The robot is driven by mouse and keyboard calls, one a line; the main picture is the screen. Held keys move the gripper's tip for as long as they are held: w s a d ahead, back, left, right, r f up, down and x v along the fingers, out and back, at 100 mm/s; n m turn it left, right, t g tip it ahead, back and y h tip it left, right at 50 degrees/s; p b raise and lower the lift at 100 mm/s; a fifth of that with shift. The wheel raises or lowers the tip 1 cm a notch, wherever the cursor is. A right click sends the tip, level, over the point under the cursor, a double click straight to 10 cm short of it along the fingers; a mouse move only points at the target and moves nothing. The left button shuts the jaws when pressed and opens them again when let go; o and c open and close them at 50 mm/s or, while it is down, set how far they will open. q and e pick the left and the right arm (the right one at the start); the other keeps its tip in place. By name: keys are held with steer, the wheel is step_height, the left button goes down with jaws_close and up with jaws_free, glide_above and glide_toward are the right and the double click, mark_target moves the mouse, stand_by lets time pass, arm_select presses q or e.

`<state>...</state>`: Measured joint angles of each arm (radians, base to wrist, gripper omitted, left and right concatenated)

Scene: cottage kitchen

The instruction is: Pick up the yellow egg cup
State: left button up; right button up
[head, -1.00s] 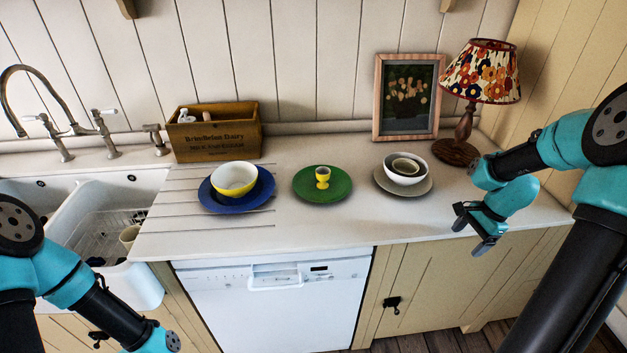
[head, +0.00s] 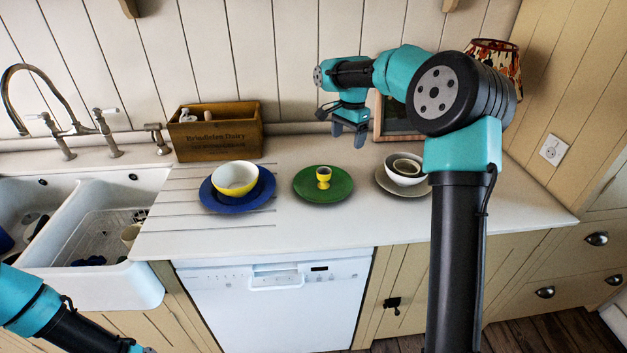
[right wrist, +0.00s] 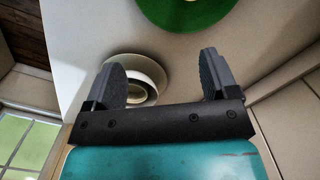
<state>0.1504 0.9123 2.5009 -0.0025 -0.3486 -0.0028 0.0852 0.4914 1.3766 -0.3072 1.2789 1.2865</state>
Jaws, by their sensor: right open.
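The yellow egg cup (head: 323,177) stands upright in the middle of a green plate (head: 341,194) on the counter. My right gripper (head: 349,140) is open and empty. In the head view it hangs above the counter, behind and a little to the right of the egg cup, apart from it. In the right wrist view its fingers (right wrist: 165,80) are spread and the green plate (right wrist: 185,8) is at the top edge; the egg cup does not show there. My left arm is at the lower left of the head view, with its gripper mostly cut off.
A yellow and white bowl (head: 235,178) sits on a blue plate (head: 208,198) at left. Nested bowls (head: 405,168) stand at right, partly behind my right arm. A wooden crate (head: 215,140), a framed picture (head: 395,120) and a lamp (head: 497,60) stand at the back. The front counter is clear.

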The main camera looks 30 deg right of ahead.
step_height(320, 180, up, 4)
glide_above(324, 171)
steer(key=s+a, duration=0.1)
steer(key=s, duration=0.1)
steer(key=shift+w+a+f+h, duration=0.1)
steer(key=shift+w+f+h, duration=0.05)
steer(key=shift+h, duration=0.15)
step_height(324, 171, down, 12)
steer(key=shift+f, duration=0.15)
steer(key=shift+n, duration=0.3)
steer(key=shift+f, duration=2.6)
steer(key=c, duration=1)
